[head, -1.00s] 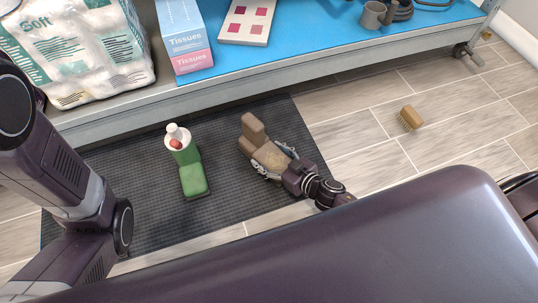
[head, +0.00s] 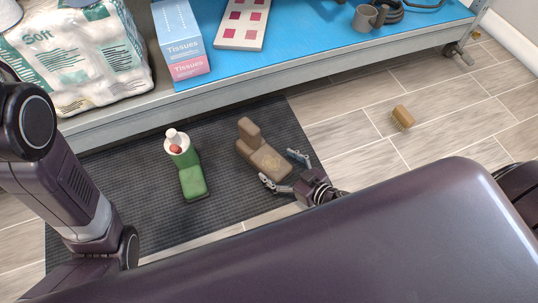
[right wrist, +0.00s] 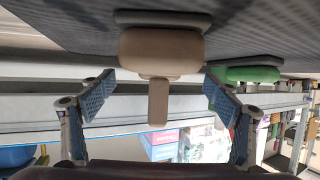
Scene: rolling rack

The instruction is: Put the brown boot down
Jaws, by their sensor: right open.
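The brown boot (head: 260,160) stands upright on the dark grey mat, its shaft toward the rack and its toe toward me. It also shows upside down in the right wrist view (right wrist: 160,52). My right gripper (head: 284,171) is open at the toe end, its fingers spread to either side and apart from the boot. In the right wrist view the open fingers (right wrist: 160,82) show clear gaps on both sides of the boot. My left arm is at the left of the head view, but its gripper is out of sight.
A green boot (head: 193,182) with white and red items at its top stands left of the brown one on the mat (head: 120,205). The rack shelf (head: 300,80) runs behind, holding a tissue box (head: 182,35).

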